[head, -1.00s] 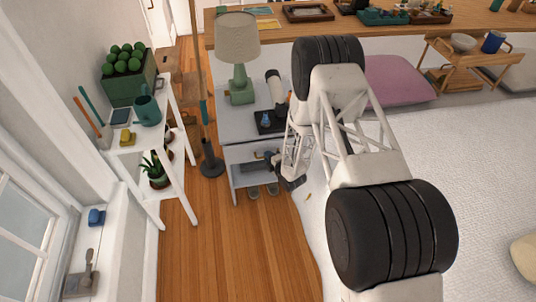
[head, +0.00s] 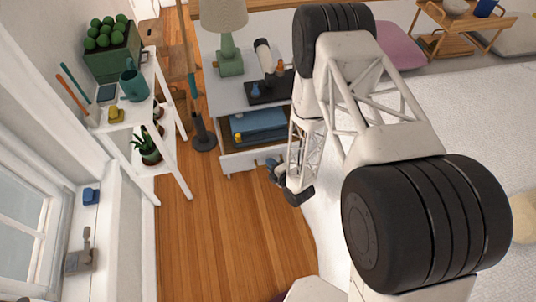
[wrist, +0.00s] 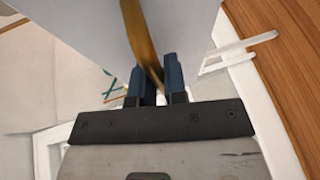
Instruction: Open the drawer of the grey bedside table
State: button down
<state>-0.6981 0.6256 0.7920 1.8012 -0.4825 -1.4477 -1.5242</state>
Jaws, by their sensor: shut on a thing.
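The grey bedside table (head: 226,98) stands left of my arm in the head view. My gripper (head: 276,172) is at the drawer's front. In the wrist view, the two dark blue fingers of my gripper (wrist: 157,84) are shut on a brass handle (wrist: 143,42) on the pale drawer front (wrist: 185,30). The far end of the handle is cut off by the frame.
A green lamp (head: 230,55) and a black tray (head: 268,92) with small items stand on the table top. A white shelf (head: 172,185) with plants is to the left. Clear wooden floor (head: 210,240) lies in front of the drawer; a white rug (head: 480,110) is right.

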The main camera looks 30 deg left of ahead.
jog(key=shift+s+d, duration=0.55)
jog(key=c, duration=1.2)
grip_release()
jog(key=shift+v, duration=3.9)
jog(key=shift+w+r, duration=0.1)
